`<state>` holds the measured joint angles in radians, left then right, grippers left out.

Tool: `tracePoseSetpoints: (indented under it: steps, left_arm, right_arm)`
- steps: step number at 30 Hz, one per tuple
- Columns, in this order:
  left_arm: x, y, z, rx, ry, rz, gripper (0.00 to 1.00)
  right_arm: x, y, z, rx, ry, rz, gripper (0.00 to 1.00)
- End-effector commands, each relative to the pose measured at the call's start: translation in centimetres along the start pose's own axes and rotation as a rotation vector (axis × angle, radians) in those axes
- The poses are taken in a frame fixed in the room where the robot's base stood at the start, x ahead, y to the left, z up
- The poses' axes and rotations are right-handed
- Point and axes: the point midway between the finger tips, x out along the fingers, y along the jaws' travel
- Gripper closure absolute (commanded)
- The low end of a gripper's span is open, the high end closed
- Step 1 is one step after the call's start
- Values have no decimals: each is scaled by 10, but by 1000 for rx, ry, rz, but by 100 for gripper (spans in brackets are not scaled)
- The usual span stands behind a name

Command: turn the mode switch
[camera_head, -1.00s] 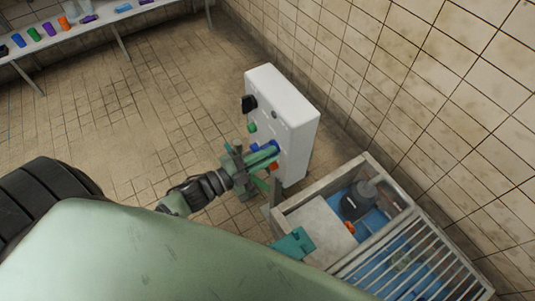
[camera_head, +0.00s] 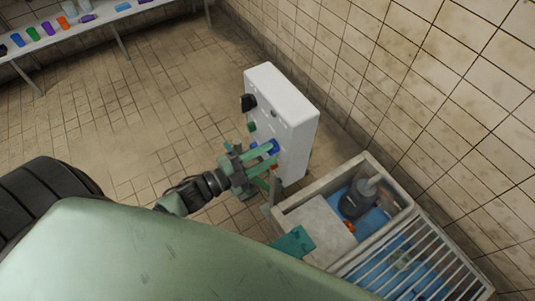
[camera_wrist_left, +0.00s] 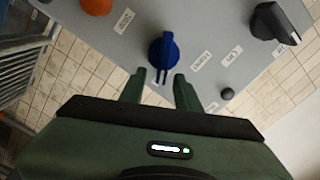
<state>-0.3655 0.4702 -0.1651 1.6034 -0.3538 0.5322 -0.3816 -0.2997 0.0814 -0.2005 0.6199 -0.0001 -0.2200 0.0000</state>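A white control box (camera_head: 289,108) stands by the wall, with several controls on its front. A blue knob (camera_head: 273,146) is low on it; it shows in the left wrist view (camera_wrist_left: 163,50) as a round base with a raised grip. A black knob (camera_head: 249,103) sits higher up, and at the right of the wrist view (camera_wrist_left: 275,22). My right gripper is not seen.
An orange button (camera_wrist_left: 97,5) and a small dark knob (camera_wrist_left: 227,94) share the panel. A sink (camera_head: 369,163) with a bottle (camera_head: 358,198) and slatted rack stands right of the box. A shelf (camera_head: 95,21) with small coloured objects is far left. The floor between is clear.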

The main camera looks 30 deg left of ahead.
Motion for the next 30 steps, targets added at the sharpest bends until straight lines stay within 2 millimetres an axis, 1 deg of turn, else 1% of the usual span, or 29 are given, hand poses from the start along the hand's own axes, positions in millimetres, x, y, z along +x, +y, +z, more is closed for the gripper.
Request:
tracePoseSetpoints:
  steps: [6, 9, 12, 17, 30]
  left_arm:
    - [-38, 3, 1, -1, -1, 4, 67]
    - [-54, 2, 1, -1, -2, 4, 67]
    - [-65, 2, 0, 0, -1, 3, 67]
    - [-71, 1, 0, 1, 1, 1, 67]
    - [-71, 0, 0, 0, 1, 1, 67]
  right_arm:
    - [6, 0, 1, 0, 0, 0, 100]
    - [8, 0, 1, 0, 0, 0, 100]
    - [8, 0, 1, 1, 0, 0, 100]
    - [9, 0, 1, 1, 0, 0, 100]
    - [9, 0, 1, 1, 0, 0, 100]
